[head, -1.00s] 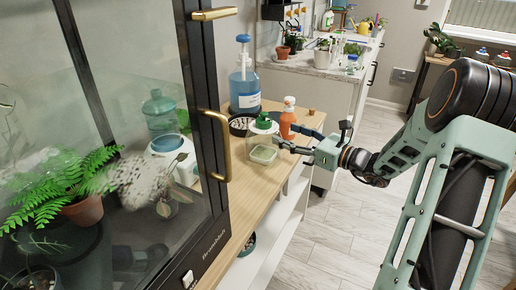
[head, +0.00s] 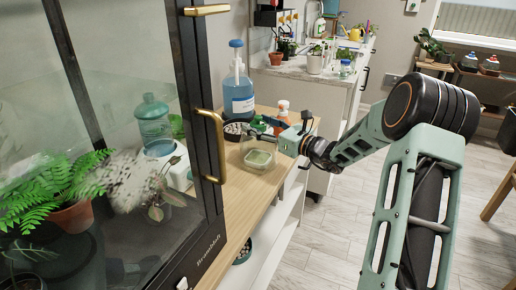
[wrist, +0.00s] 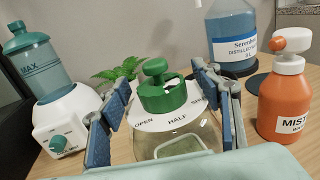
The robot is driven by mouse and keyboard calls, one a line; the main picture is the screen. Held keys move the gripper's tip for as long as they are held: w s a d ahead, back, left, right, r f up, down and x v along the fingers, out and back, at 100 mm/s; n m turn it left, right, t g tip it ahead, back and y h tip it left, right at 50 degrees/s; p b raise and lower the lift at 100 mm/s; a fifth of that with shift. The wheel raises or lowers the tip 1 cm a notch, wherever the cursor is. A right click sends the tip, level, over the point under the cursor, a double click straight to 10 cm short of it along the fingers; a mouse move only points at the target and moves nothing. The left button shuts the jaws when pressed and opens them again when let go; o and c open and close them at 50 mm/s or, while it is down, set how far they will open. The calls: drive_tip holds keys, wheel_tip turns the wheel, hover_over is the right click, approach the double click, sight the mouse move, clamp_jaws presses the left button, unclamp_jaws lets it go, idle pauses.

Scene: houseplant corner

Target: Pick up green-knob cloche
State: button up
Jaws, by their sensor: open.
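The green-knob cloche (head: 258,158) is a clear glass dome on the wooden counter, with something pale green inside. In the wrist view its green knob and collar (wrist: 162,97) stand upright in the middle, above a white ring marked OPEN and HALF. My gripper (head: 267,125) is at the cloche's top from the right and partly hides the knob in the head view. In the wrist view my gripper (wrist: 160,85) is open, with one finger on each side of the green top and visible gaps. The cloche's lower part is cut off there by my gripper body.
A blue distilled-water bottle (wrist: 232,35) stands behind, an orange mist bottle (wrist: 284,105) to the right, and a white humidifier with teal tank (wrist: 62,125) to the left. The glass cabinet's brass handle (head: 216,145) is left of the cloche. Open floor lies right.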

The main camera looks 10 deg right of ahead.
drive_tip(key=shift+w, duration=0.1)
drive_tip(key=shift+c, duration=0.6)
clamp_jaws()
drive_tip(key=shift+r, duration=0.2)
